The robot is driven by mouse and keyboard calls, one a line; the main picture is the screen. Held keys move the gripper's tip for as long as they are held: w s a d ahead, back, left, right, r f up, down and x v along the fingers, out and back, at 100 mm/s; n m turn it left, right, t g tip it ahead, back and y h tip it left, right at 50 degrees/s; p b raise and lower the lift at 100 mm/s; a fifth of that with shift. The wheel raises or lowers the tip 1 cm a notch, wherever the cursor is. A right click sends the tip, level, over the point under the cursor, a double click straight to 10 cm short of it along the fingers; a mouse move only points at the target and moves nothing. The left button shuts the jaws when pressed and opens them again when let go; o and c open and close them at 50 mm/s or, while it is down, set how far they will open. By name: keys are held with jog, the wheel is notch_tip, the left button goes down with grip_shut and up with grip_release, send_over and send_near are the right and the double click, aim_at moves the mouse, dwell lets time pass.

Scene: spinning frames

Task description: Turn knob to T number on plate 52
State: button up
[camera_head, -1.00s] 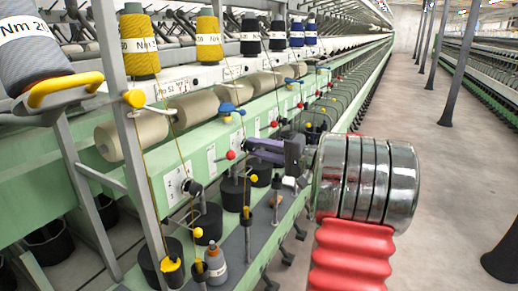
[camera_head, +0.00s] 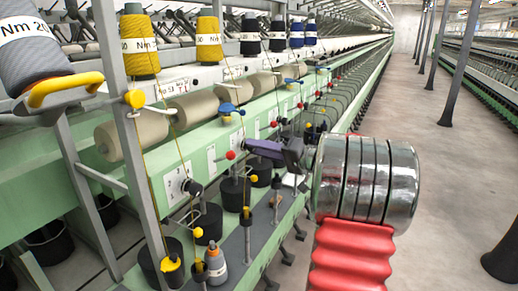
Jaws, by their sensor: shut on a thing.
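My gripper (camera_head: 253,146), with purple fingers, reaches left to the green machine rail and is shut at its front face. The thing between its fingers is hidden by them, so I cannot see the knob or its pointer. White dial plates line the rail, one at the front (camera_head: 175,185) and another (camera_head: 211,160) left of my gripper. A black knob (camera_head: 192,187) stands beside the front plate. A number plate (camera_head: 172,88) on the upper rail carries small text that seems to read "No 51"; I cannot be sure of it.
A red ball (camera_head: 231,155) is close to the left of my fingertips. Beige rollers (camera_head: 193,106) lie above the rail. Black cans and a grey bottle (camera_head: 216,264) stand below. The aisle floor (camera_head: 440,190) at right is free.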

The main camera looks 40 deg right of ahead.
jog(key=o, duration=0.7)
jog(key=shift+f, duration=0.3)
jog(key=o, duration=0.3)
jog(key=shift+r, duration=0.15)
jog(key=v, duration=1.3)
jog(key=shift+s+d, duration=0.1)
jog(key=shift+s, duration=0.3)
